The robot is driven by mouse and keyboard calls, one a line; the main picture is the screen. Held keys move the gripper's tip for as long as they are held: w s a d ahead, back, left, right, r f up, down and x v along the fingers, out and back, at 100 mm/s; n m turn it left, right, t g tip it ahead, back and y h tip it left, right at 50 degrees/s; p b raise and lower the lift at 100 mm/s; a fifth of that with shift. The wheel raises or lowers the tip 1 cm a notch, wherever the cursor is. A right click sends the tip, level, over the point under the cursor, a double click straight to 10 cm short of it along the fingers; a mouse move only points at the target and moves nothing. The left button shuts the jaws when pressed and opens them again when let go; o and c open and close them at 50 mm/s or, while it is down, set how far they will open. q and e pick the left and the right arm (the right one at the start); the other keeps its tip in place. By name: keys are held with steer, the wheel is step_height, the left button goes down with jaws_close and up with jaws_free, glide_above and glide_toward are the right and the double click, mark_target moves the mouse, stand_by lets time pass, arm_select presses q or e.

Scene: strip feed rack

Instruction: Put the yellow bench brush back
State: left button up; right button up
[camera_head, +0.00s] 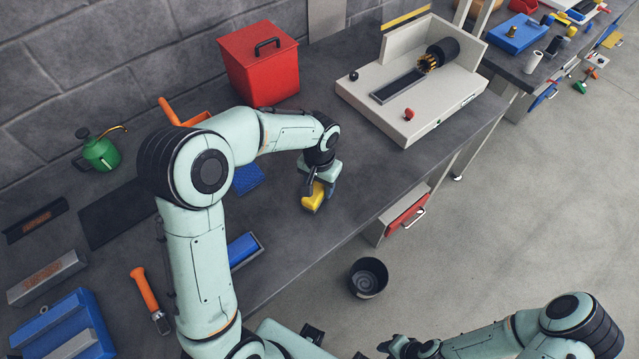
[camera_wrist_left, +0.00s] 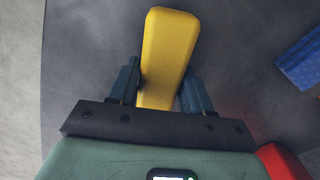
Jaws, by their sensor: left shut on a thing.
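The yellow bench brush (camera_head: 313,198) is at my left gripper (camera_head: 318,187), over the middle of the dark grey bench, near its front edge. In the left wrist view the brush (camera_wrist_left: 167,50) shows as a long yellow block with rounded edges. It sits between the two dark fingers of my left gripper (camera_wrist_left: 160,88), which is shut on it. Whether the brush touches the bench top is hard to tell, and its bristles are hidden. My right gripper (camera_head: 405,347) is at the bottom of the head view, low and away from the bench; its fingers are not clear.
A red box (camera_head: 262,72) with a black handle stands at the back. A white machine (camera_head: 398,112) is on the bench to the right. A blue block (camera_head: 244,249), an orange-handled tool (camera_head: 147,292) and a green oil can (camera_head: 101,152) are left. A black bin (camera_head: 368,278) is on the floor.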

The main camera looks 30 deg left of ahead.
arm_select(q)
steer(key=o, duration=0.6)
steer(key=shift+f, duration=0.2)
steer(key=shift+c, duration=0.2)
steer(key=o, duration=0.4)
steer(key=shift+r, duration=0.1)
arm_select(e)
steer(key=shift+s+f, duration=0.1)
arm_select(q)
steer(key=shift+r, duration=0.15)
step_height(320, 180, up, 12)
steer(key=shift+r+p, duration=0.1)
steer(key=shift+p, duration=0.55)
arm_select(e)
steer(key=shift+w+r, duration=0.75)
steer(key=shift+r, duration=0.15)
